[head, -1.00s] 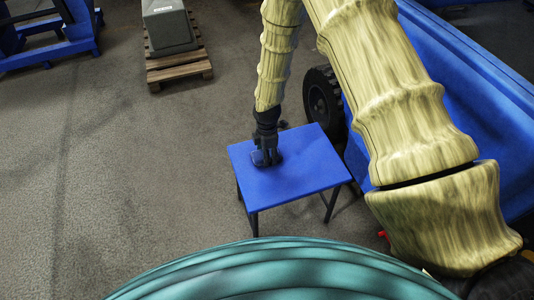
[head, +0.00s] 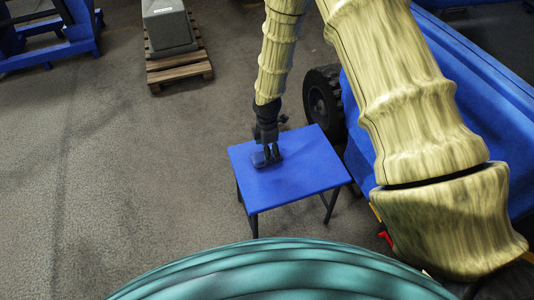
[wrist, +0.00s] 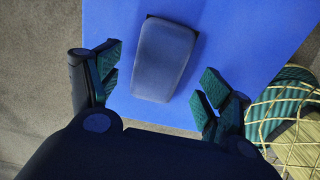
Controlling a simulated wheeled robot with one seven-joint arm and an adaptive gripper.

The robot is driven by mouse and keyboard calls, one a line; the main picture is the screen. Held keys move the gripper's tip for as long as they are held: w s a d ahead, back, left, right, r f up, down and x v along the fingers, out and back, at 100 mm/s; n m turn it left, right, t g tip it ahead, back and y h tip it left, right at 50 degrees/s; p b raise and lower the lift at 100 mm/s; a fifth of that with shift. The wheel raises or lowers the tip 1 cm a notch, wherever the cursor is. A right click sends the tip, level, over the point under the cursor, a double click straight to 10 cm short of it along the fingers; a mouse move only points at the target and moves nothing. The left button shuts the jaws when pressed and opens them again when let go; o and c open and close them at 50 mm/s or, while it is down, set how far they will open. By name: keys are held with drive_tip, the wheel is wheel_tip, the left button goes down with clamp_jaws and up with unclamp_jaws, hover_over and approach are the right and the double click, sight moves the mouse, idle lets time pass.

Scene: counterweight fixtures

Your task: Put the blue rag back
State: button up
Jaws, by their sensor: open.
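The blue rag (wrist: 165,60) is a grey-blue, rounded, folded-looking pad lying flat on the blue table (wrist: 240,40). In the head view the rag (head: 259,160) shows as a small patch on the left part of the tabletop (head: 310,170), partly hidden by my gripper. My gripper (head: 271,157) points down just over the table beside the rag. In the wrist view my gripper (wrist: 158,78) is open, with one finger on each side of the rag and visible gaps between. Nothing is held.
A blue skip-like body (head: 450,110) with a black wheel (head: 323,100) stands close right of the table. A grey block (head: 168,25) sits on a wooden pallet (head: 180,70) at the back. Blue stands (head: 50,40) are at far left. The left floor is clear.

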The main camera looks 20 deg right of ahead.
wheel_tip(320, 180, up, 9)
drive_tip(key=shift+f+p, duration=0.2)
drive_tip(key=shift+p, duration=0.1)
idle(0.5)
